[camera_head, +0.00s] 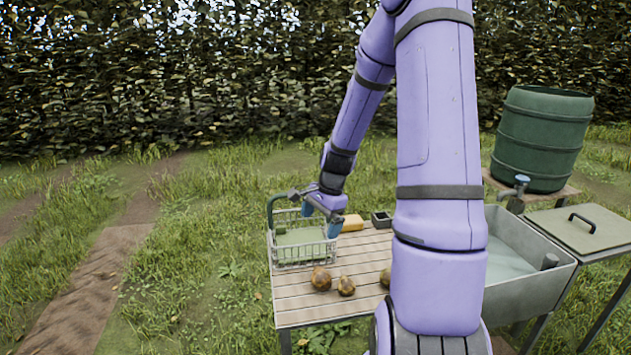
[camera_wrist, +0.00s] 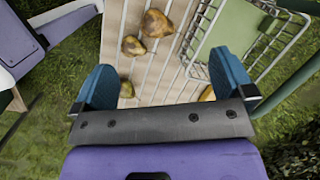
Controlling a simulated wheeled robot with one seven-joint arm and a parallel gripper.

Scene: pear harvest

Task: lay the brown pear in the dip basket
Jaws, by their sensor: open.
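Brown mottled pears lie on the slatted table: a larger one (camera_head: 321,278), a smaller one (camera_head: 346,286), and one partly hidden behind my arm (camera_head: 385,276). In the wrist view, two pears (camera_wrist: 157,23) (camera_wrist: 133,45) lie beyond the fingertips, and a third brownish thing (camera_wrist: 126,89) shows beside the left finger. The wire dip basket (camera_head: 300,263) stands at the table's left back corner, with a green floor and nothing visible in it; it also shows in the wrist view (camera_wrist: 192,38). My gripper (camera_head: 322,219) is open and empty, above the basket's right side; its blue fingers are spread in the wrist view (camera_wrist: 165,84).
The table's front left is clear.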

